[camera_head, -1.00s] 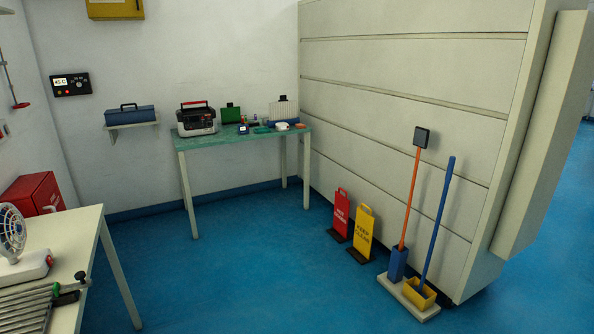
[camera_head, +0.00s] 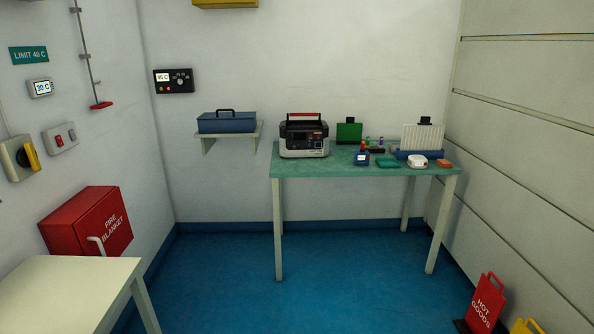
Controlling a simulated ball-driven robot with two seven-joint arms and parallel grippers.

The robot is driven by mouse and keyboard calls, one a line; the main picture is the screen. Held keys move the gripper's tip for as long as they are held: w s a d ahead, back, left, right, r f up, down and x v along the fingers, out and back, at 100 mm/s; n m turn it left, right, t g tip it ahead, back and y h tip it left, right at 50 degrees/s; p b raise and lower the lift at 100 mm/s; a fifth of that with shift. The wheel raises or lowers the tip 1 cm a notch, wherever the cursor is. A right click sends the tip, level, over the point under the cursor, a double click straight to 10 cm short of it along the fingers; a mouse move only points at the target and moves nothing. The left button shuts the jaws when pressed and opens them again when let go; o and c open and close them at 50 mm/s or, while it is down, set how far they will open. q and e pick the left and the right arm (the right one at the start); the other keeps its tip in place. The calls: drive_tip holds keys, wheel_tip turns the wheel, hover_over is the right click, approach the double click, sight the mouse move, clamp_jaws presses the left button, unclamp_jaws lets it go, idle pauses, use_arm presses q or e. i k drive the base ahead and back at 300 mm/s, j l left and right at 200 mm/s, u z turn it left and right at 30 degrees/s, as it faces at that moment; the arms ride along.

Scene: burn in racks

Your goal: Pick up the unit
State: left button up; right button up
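The task's "unit" is not marked by name. A boxy black and light-grey device with a red top handle (camera_head: 304,136) stands on the left part of the green-topped table (camera_head: 340,169); it may be the unit. Neither of my grippers shows in the view.
A pale table (camera_head: 65,285) stands at the front left, by a red fire blanket box (camera_head: 88,222). A blue toolbox (camera_head: 227,122) sits on a wall shelf. A red "hot goods" sign (camera_head: 486,302) stands at lower right. Blue floor before the green table is clear.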

sight(295, 142)
drive_tip(key=i+j+z, duration=0.1)
drive_tip(key=i, duration=0.35)
drive_tip(key=i+j+z, duration=0.1)
drive_tip(key=i, duration=0.4)
drive_tip(key=i+j+z, duration=0.1)
drive_tip(key=i, duration=0.35)
drive_tip(key=i+j+z, duration=0.1)
drive_tip(key=i+j, duration=0.25)
drive_tip(key=i+j+z, duration=0.1)
drive_tip(key=i+j, duration=0.15)
drive_tip(key=i, duration=0.25)
